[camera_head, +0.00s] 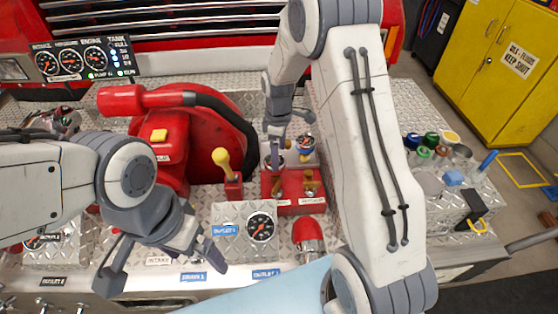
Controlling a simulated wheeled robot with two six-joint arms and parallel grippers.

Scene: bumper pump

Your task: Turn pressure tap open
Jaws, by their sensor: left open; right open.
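A red block (292,205) in the middle of the diamond-plate bumper carries two small brass taps, a left one (277,187) and a right one (311,184). White labels sit on its front, too small to read surely, so I cannot tell which tap is the pressure tap. My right gripper (275,150) is open and points down just behind the left brass tap; whether it touches anything is unclear. My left gripper (162,265) is open and empty over the front edge, left of the block.
A yellow-knobbed lever (222,160) stands left of the block, beside a red pump body (165,150) with a hose. A gauge (261,227) and red dome (308,236) are in front. My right arm covers the area right of the block. Several colored caps (430,145) stand far right.

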